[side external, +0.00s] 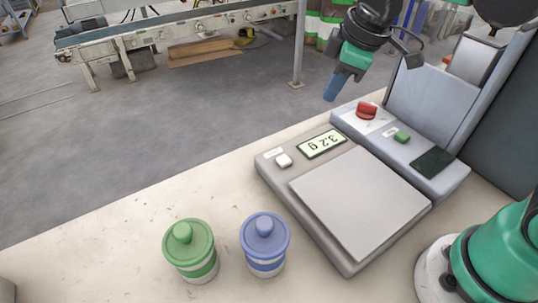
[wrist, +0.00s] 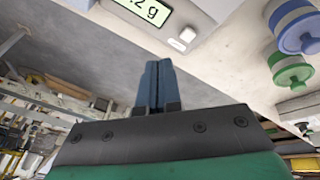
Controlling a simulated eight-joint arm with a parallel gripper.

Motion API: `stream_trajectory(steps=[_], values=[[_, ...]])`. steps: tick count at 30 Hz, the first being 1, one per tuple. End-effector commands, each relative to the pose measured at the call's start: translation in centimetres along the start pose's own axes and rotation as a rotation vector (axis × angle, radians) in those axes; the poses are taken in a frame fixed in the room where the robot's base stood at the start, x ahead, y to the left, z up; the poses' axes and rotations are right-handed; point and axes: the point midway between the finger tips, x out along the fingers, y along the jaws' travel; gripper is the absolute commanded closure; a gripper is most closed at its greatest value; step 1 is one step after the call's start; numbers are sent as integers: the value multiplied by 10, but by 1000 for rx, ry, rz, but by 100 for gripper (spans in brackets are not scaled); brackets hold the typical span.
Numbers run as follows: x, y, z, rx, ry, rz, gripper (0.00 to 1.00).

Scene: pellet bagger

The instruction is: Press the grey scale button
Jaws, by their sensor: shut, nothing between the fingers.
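The grey scale (side external: 272,172) lies on the pale bench, with a bare flat plate on top and a display (side external: 322,143) reading 3.2 g. Its small light-grey button (side external: 284,160) sits beside the display. In the wrist view the button (wrist: 187,34) shows above and right of my fingertips, with the display (wrist: 148,10) partly cut off at the top edge. My gripper (side external: 331,91) is shut and empty, its blue fingers pointing down, above and beyond the scale in the side view. The fingers (wrist: 153,68) are together in the wrist view and apart from the button.
A bagger unit stands right behind the scale, with a red knob (side external: 367,110), a green button (side external: 402,137) and a dark pad (side external: 433,162). A green-lidded jar (side external: 190,250) and a blue-lidded jar (side external: 265,245) stand left of the scale. Bench between jars and scale is clear.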

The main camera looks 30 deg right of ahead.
Motion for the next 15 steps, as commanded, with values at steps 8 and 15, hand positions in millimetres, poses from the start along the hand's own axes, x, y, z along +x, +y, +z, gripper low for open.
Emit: stream_trajectory(steps=[8, 15], values=[[-4, -9, -49, -572, -136, -187, 100], [-2, -15, -65, -798, -172, -277, 100]])
